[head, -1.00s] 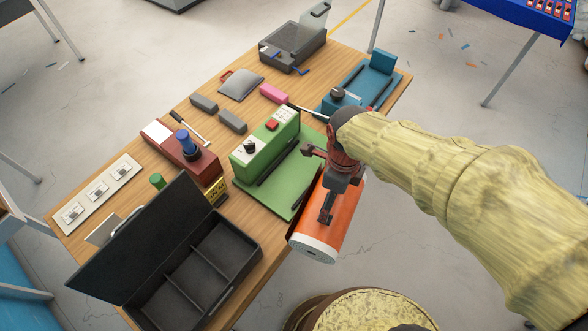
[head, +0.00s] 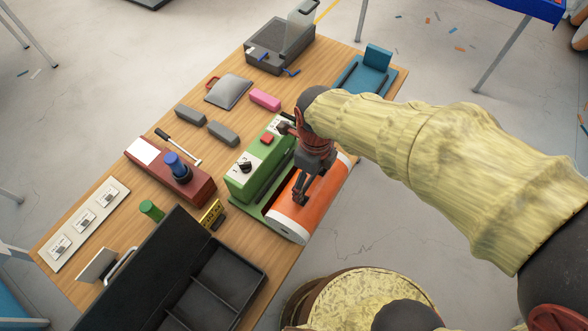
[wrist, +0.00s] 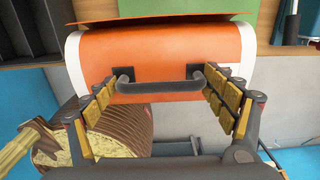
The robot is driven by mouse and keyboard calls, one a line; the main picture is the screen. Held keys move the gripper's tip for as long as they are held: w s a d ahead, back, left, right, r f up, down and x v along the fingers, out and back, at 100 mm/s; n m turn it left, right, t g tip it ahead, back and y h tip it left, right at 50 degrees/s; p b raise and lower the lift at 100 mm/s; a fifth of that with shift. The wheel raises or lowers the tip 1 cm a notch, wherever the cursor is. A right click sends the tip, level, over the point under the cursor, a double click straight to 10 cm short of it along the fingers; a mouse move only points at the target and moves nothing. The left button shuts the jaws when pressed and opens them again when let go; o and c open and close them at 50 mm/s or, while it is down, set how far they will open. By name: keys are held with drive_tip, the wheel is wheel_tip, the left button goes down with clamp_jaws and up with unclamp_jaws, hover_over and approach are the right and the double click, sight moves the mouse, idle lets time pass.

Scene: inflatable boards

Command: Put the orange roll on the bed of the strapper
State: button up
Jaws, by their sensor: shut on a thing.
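The orange roll (head: 326,196) has white ends and a black handle (wrist: 160,84). My gripper (head: 308,188) is shut on that handle, with a finger at each side in the wrist view (wrist: 163,92). The roll lies over the right side of the green machine's flat bed (head: 246,206), roughly lengthwise with it. I cannot tell whether the roll touches the bed. The green machine (head: 240,178) has a dial and a red button on its raised housing. Its bed is partly hidden by the roll and my arm.
A blue machine (head: 377,58) with a bed stands at the far right. A black compartment box (head: 225,285) with its lid up stands at the near end. A red base with a blue knob (head: 174,164), grey blocks and a pink block (head: 265,99) lie left and behind.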

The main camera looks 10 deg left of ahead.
drive_tip(key=w+a+f, duration=0.1)
drive_tip(key=w+a, duration=0.1)
drive_tip(key=w, duration=0.1)
drive_tip(key=w+a+f, duration=0.1)
drive_tip(key=shift+w+f, duration=0.3)
drive_tip(key=shift+w, duration=0.05)
drive_tip(key=w+a+f+b, duration=0.1)
drive_tip(key=w+f, duration=0.3)
drive_tip(key=f, duration=0.4)
drive_tip(key=shift+a+f, duration=0.4)
drive_tip(key=shift+a, duration=0.45)
drive_tip(key=shift+b, duration=0.3)
drive_tip(key=shift+f, duration=0.2)
drive_tip(key=o, duration=2)
drive_tip(key=shift+r, duration=0.1)
